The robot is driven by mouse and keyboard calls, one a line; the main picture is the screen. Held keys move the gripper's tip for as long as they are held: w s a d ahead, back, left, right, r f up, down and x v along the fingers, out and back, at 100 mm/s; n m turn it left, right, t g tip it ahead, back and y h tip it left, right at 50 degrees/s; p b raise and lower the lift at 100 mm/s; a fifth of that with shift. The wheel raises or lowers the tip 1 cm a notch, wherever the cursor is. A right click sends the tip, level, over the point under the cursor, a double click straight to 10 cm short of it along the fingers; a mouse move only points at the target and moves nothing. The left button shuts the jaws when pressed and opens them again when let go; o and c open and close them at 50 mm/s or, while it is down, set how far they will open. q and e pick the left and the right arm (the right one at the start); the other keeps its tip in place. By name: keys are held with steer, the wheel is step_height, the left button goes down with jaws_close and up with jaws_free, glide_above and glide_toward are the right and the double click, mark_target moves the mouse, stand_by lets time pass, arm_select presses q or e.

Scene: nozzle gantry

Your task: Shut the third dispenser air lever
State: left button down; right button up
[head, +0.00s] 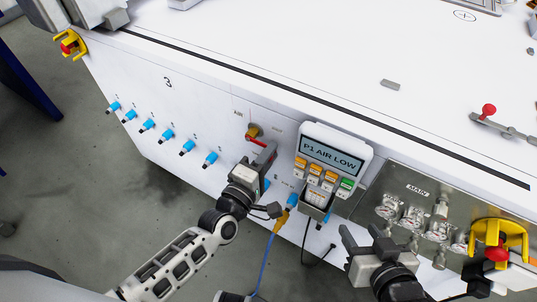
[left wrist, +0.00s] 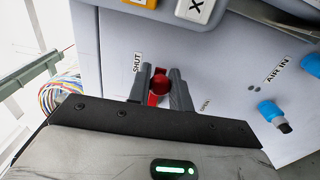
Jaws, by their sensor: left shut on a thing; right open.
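The red air lever (head: 264,154) sits on a brass valve (head: 254,131) on the white front panel, to the right of the printed number 3. My left gripper (head: 258,163) is shut on the lever. In the left wrist view, the red lever (left wrist: 158,88) shows between the two grey fingers, with a "SHUT" label (left wrist: 137,63) to their left and an "OPEN" label (left wrist: 204,104) to their right. The fingers hide part of the lever, so its exact angle is unclear. My right gripper (head: 361,238) is open and empty, in front of the panel's right part.
Several blue fittings (head: 167,135) line the panel. A metal plate marked "MAIN" (head: 419,190) carries gauges. Yellow-guarded red buttons (head: 70,46) stand at both ends. A blue cable hangs below the left gripper.

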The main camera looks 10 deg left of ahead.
stand_by(0.3)
arm_select(q)
steer(key=c, duration=1.3)
jaws_free()
steer(key=shift+o, duration=0.2)
steer(key=shift+s, duration=0.1)
steer(key=v, duration=1.6)
steer(key=shift+r, duration=0.1)
